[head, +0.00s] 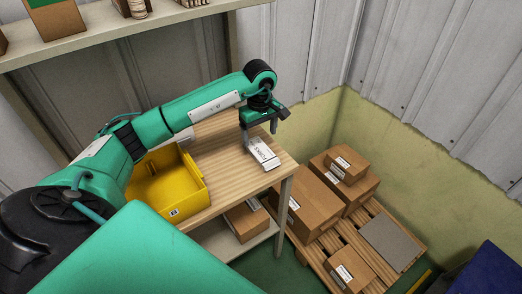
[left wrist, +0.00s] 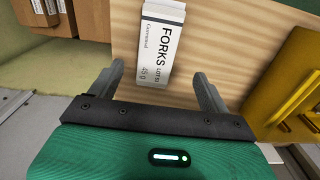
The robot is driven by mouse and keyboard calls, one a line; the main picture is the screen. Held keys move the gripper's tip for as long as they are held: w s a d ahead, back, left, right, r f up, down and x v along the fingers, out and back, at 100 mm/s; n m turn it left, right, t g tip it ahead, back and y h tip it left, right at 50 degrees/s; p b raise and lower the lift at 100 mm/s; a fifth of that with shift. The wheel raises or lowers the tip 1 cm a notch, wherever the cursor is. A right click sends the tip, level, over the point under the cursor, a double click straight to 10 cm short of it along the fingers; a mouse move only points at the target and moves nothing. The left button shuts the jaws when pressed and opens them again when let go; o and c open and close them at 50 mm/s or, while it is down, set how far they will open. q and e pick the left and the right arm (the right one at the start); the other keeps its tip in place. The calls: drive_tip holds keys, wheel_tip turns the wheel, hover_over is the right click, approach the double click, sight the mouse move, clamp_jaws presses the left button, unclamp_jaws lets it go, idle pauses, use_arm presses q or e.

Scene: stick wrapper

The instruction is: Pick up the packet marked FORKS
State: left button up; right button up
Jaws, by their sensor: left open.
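The packet marked FORKS (head: 264,154) is a white, narrow packet lying on the wooden table top near its right end. It also shows in the left wrist view (left wrist: 160,45), where its dark lettering reads FORKS. My left gripper (head: 259,136) is over the packet in the head view. In the left wrist view its two fingers (left wrist: 160,85) are open and spread to either side of the packet's near end, with gaps on both sides. I cannot tell the exact height of the fingers above the table. My right gripper is not in view.
A yellow bin (head: 168,190) stands on the table (head: 222,165), left of the packet. A shelf (head: 110,28) with several items runs along the wall above. Cardboard boxes (head: 310,200) stand on a pallet (head: 405,250) right of the table. Another box (head: 246,219) sits on the table's lower shelf.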

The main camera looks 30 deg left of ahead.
sight(261, 150)
use_arm(q)
drive_tip(key=shift+f, duration=0.95)
drive_tip(key=shift+d+f+p, duration=0.1)
drive_tip(key=shift+f+p, duration=0.35)
drive_tip(key=shift+f, duration=0.05)
drive_tip(key=f, duration=0.1)
drive_tip(key=f+p, duration=0.1)
drive_tip(key=f, duration=0.1)
drive_tip(key=shift+w+f, duration=0.2)
drive_tip(key=shift+f, duration=0.5)
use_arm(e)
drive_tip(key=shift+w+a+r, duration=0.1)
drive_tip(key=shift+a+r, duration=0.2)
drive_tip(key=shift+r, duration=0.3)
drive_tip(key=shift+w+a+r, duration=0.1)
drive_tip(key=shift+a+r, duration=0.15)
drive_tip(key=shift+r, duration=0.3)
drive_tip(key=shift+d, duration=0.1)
use_arm(q)
drive_tip(key=c, duration=1.1)
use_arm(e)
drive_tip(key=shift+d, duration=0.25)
